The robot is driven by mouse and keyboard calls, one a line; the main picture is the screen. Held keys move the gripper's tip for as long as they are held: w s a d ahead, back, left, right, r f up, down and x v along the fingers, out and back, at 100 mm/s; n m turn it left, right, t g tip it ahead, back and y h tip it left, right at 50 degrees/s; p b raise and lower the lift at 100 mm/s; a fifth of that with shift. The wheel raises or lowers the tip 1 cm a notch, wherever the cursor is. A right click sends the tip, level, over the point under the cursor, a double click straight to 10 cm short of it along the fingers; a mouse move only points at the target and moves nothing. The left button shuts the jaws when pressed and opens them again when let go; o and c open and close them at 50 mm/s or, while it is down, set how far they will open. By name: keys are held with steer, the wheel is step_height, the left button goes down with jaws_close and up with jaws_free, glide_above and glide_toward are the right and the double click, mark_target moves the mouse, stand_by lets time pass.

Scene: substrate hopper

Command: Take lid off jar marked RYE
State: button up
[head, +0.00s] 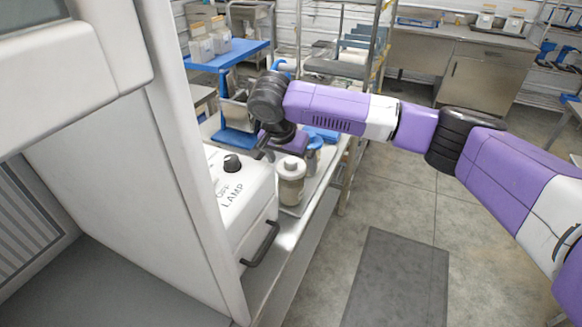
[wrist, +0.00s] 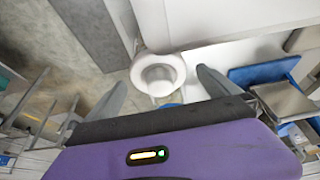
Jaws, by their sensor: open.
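A jar with pale tan contents and a white knobbed lid (head: 291,166) stands on the steel bench beside the white LAMP box. No RYE marking is readable on it. In the wrist view, a round white lid (wrist: 159,72) shows from above, with its raised knob in the middle. My gripper (wrist: 162,77) is open, its two dark fingers apart on either side of the lid in that view. Nothing is held. In the head view, my gripper (head: 266,152) is partly hidden by my wrist, just behind and left of the jar. I cannot tell whether a finger touches the lid.
A second jar with a blue top (head: 315,150) stands close behind the first. The white LAMP box (head: 232,200) with a black knob and handle is close at left. A blue stand (head: 237,138) is behind my gripper. Open floor lies right of the bench.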

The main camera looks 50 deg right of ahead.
steer(key=shift+c, duration=0.4)
steer(key=c, duration=1.4)
steer(key=shift+o, duration=0.2)
